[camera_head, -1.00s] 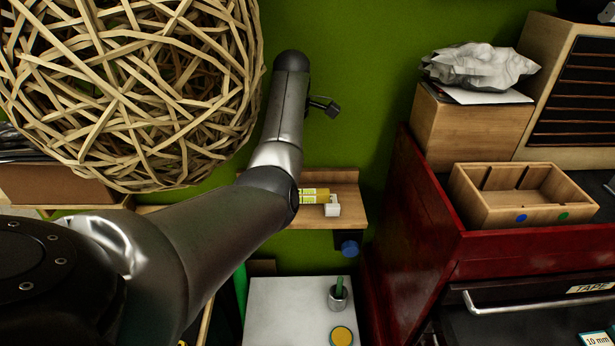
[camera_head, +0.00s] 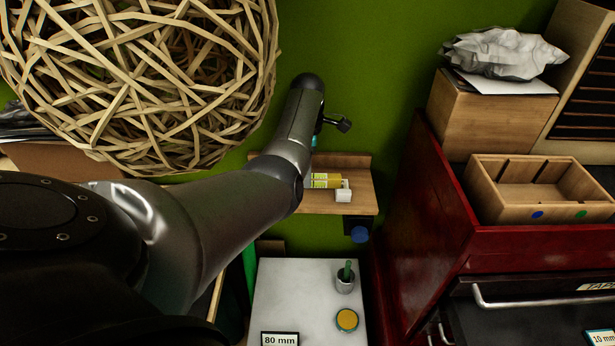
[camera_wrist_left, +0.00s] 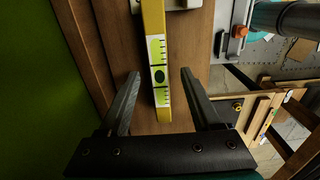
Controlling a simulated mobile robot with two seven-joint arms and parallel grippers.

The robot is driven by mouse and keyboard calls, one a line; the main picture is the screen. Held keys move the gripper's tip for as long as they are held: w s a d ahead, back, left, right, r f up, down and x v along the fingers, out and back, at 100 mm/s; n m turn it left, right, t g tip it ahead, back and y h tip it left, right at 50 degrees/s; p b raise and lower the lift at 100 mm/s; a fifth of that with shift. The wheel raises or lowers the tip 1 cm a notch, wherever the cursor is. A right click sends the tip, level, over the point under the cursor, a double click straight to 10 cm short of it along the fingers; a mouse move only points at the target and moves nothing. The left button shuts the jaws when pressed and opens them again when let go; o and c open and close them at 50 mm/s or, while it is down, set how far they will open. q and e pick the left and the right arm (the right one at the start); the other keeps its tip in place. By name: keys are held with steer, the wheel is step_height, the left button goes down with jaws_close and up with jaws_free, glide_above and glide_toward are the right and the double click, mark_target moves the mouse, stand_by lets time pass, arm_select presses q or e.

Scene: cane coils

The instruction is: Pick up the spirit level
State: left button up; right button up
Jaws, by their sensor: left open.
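The spirit level (camera_head: 326,181) is a yellow bar with a pale green vial. It lies on a small wooden shelf (camera_head: 355,204), next to a white block (camera_head: 343,195), and my left arm hides part of it in the head view. In the left wrist view the level (camera_wrist_left: 158,75) runs lengthwise from the top edge towards the gripper. My left gripper (camera_wrist_left: 160,74) is open, with one finger on each side of the level's near end and visible gaps between. My right gripper is not in view.
A large woven cane ball (camera_head: 140,80) is at the upper left. Below the shelf is a white surface (camera_head: 300,290) with a small cup (camera_head: 345,281) and a yellow-topped round tin (camera_head: 347,319). A red cabinet (camera_head: 445,230) with an open wooden box (camera_head: 535,205) stands to the right.

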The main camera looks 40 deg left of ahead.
arm_select(q)
steer(key=shift+f, duration=1.15)
steer(key=shift+c, duration=0.2)
jaws_close()
